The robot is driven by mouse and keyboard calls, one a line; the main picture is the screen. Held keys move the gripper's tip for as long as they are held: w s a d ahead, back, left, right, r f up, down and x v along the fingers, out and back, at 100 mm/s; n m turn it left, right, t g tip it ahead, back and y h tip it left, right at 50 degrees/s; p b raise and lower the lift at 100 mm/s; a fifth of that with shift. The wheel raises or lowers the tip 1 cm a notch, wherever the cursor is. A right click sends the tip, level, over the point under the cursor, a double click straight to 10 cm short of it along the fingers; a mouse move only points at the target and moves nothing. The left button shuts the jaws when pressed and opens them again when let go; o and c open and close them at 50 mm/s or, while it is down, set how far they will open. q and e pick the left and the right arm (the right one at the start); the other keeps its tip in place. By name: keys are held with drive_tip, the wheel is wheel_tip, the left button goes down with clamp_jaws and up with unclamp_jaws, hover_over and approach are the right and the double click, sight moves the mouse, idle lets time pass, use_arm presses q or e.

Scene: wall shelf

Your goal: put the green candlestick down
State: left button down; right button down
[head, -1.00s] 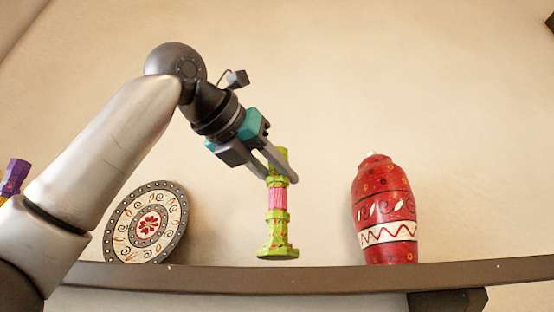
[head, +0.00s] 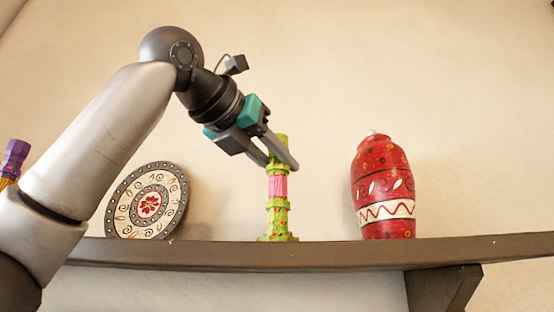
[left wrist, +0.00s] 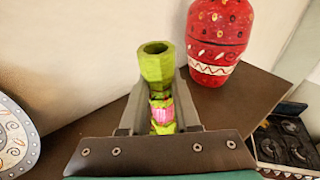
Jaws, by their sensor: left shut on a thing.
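The green candlestick (head: 278,218) has a pink band around its middle and stands upright in the head view, between the plate and the vase. My left gripper (head: 281,165) is shut on its upper part, coming from the upper left. The candlestick's foot meets the shelf's front edge line in the picture; the low view hides whether it touches the shelf top. The left wrist view shows the candlestick's hollow top (left wrist: 157,65) between the two fingers, with its foot hidden. My right gripper is not in view.
The wall shelf (head: 320,255) runs across the head view. A decorated round plate (head: 172,203) leans at the left and a red vase (head: 383,188) stands at the right. Bare shelf lies on both sides of the candlestick. A purple-topped object (head: 14,158) shows at the far left.

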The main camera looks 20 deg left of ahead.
use_arm(q)
drive_tip(key=shift+f, duration=0.25)
drive_tip(key=c, duration=0.6)
unclamp_jaws()
drive_tip(key=shift+o, duration=0.2)
drive_tip(key=b+v, duration=0.1)
drive_tip(key=v, duration=1.4)
drive_tip(key=shift+s+b, duration=0.15)
drive_tip(key=shift+b, duration=0.2)
drive_tip(key=shift+a, duration=0.1)
